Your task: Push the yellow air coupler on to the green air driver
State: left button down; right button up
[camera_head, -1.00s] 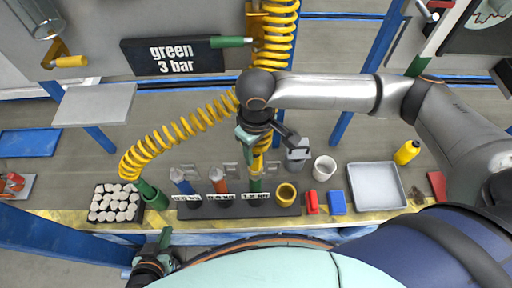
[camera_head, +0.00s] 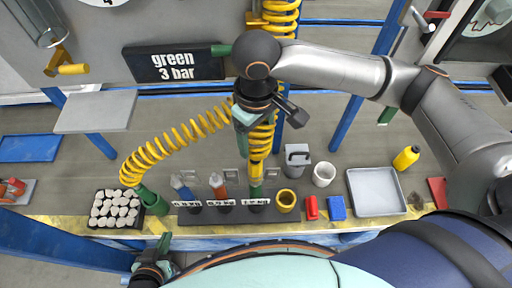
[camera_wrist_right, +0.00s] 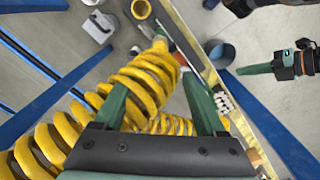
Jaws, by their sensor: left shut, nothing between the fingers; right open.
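The green air driver (camera_head: 256,192) stands in the dark rack at the front edge of the table. The yellow air coupler (camera_head: 256,170), at the end of the coiled yellow hose, is right above it and appears to touch its top; how far it is pushed on I cannot tell. It also shows near the top of the right wrist view (camera_wrist_right: 152,32). My right gripper (camera_head: 243,117) is above the coupler, open and apart from it. In the wrist view its green fingers (camera_wrist_right: 158,100) have hose coils beyond them. My left gripper (camera_head: 165,240) is shut and empty, in front of the table.
The rack (camera_head: 195,217) also holds a blue (camera_head: 182,188) and an orange driver (camera_head: 218,185). A yellow cup (camera_head: 287,200), red and blue blocks, a grey tray (camera_head: 376,192) and a yellow bottle (camera_head: 406,158) stand right. A sign (camera_head: 173,62) reads "green 3 bar".

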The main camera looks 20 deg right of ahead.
notch_tip(320, 180, up, 4)
jog(key=shift+s, duration=0.1)
dwell(0.7)
